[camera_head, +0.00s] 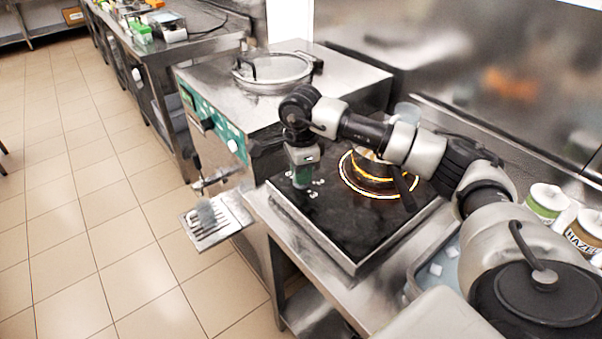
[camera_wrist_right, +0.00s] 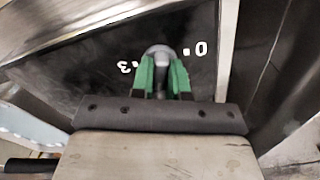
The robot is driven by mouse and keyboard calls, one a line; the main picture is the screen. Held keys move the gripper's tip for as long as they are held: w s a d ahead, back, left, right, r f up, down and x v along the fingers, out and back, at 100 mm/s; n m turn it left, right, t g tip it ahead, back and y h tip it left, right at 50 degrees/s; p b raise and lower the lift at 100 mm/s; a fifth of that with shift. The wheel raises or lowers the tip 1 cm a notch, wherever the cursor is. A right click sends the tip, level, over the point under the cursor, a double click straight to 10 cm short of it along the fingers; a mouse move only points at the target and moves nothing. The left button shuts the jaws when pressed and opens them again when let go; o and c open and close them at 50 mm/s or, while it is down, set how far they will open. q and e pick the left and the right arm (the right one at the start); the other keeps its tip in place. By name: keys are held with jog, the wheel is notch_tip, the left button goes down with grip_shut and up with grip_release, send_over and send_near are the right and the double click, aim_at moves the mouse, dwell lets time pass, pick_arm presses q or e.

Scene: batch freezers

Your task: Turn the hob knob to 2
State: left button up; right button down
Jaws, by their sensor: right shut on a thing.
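The black hob (camera_head: 345,235) sits on a steel counter, with a glowing orange ring around a small metal pot (camera_head: 372,163). My right gripper (camera_head: 302,184) points down at the hob's left corner, beside white markings. In the right wrist view, its green fingers (camera_wrist_right: 161,78) are shut on the grey hob knob (camera_wrist_right: 159,50). A white 0 shows right of the knob and a 3 to its left. The knob's pointer and the other marks are hidden or unclear. My left gripper is not in view.
A steel machine with a round clear lid (camera_head: 272,72) stands behind the hob. A slotted steel tray (camera_head: 212,222) juts out at the left. White jars (camera_head: 547,202) stand at the right. The tiled floor at left is clear.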

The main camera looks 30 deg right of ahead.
jog(key=shift+m, duration=0.7)
jog(key=shift+r, duration=0.1)
jog(key=c, duration=1.1)
grip_release()
notch_tip(320, 180, up, 11)
jog(key=shift+f+b, duration=0.15)
jog(key=shift+b, duration=0.55)
